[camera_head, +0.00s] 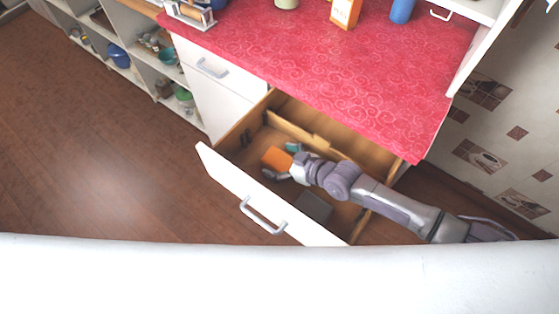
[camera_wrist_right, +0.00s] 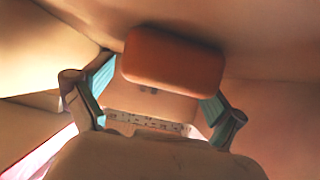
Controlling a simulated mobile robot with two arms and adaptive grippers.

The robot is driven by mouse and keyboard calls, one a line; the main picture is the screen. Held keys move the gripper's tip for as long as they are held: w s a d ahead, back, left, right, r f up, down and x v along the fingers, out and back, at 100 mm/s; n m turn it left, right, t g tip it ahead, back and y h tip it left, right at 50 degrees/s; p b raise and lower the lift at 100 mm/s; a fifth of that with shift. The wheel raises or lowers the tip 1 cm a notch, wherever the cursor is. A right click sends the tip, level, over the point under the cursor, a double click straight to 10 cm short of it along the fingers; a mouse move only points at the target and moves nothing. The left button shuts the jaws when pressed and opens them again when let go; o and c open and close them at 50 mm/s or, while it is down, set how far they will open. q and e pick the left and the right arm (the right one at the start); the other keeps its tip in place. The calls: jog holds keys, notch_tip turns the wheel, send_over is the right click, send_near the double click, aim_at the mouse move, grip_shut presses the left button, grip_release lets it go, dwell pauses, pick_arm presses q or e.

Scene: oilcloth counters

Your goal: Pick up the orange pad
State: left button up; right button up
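The orange pad (camera_head: 275,158) lies in the open drawer (camera_head: 232,166), towards its left end. It also shows in the right wrist view (camera_wrist_right: 172,60) as a rounded block just ahead of the fingers. My right gripper (camera_head: 284,161) reaches into the drawer from the right, at the pad's right side. In the wrist view its teal-lined fingers (camera_wrist_right: 155,103) stand wide apart, one towards each side of the pad. I cannot tell whether either finger touches it. My left gripper is not in view.
A dark grey flat item (camera_head: 313,206) lies in the drawer below my right arm. The drawer's wooden divider (camera_head: 290,130) and front panel (camera_head: 255,196) bound the space. The red counter (camera_head: 320,55) overhangs behind, with a blue cylinder (camera_head: 402,11) and an orange box (camera_head: 345,13).

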jog(key=c, duration=0.9)
